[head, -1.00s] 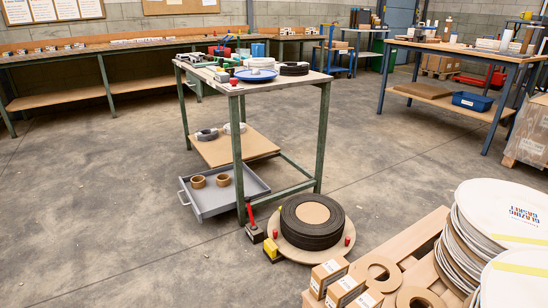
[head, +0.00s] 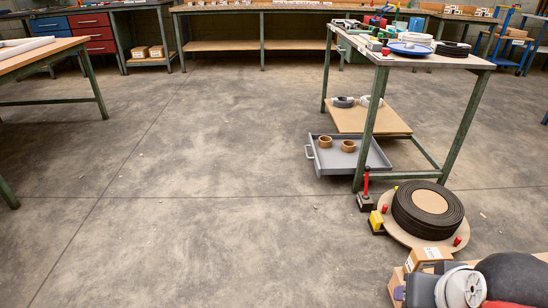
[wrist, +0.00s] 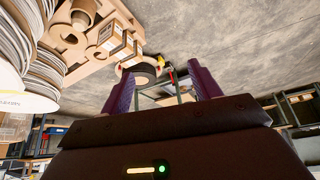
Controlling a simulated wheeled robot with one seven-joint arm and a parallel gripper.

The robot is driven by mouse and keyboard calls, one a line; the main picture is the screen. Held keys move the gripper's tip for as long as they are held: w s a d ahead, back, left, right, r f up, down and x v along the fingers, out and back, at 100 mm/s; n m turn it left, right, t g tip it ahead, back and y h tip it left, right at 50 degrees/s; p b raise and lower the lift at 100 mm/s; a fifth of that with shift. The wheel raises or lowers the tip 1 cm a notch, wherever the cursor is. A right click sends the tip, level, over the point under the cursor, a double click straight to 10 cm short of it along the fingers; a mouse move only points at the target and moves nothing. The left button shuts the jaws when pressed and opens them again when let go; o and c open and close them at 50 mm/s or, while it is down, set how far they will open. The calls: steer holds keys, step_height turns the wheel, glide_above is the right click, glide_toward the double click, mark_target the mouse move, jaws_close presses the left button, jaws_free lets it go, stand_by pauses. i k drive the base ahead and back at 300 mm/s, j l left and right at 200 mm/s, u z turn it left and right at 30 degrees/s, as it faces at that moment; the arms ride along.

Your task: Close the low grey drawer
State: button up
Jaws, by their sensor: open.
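The low grey drawer (head: 322,163) is a shallow tray sticking out to the left from under the green-legged workbench (head: 370,118), near the floor. It is open. Its handle (head: 309,152) is on the left end, facing the open floor. Two brown rings (head: 348,146) sit in it. My gripper (wrist: 163,88) shows two purple fingers spread apart with nothing seen between them. It is well away from the drawer. The drawer cannot be made out clearly in the wrist view.
A round board with a black coil (head: 428,209) lies on the floor at the bench's near leg, beside a red-handled tool (head: 366,190) and a yellow block (head: 376,221). Small cartons (head: 428,257) are at lower right. The floor left of the drawer is clear.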

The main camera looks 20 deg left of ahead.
mark_target(332, 161)
steer(key=u, duration=0.4)
steer(key=i+j+u, duration=0.15)
steer(key=i, duration=0.7)
steer(key=i+u, duration=0.15)
steer(key=i, duration=0.65)
steer(key=i+u, duration=0.15)
steer(key=i, duration=0.7)
steer(key=i+l+u, duration=0.15)
steer(key=i, duration=0.7)
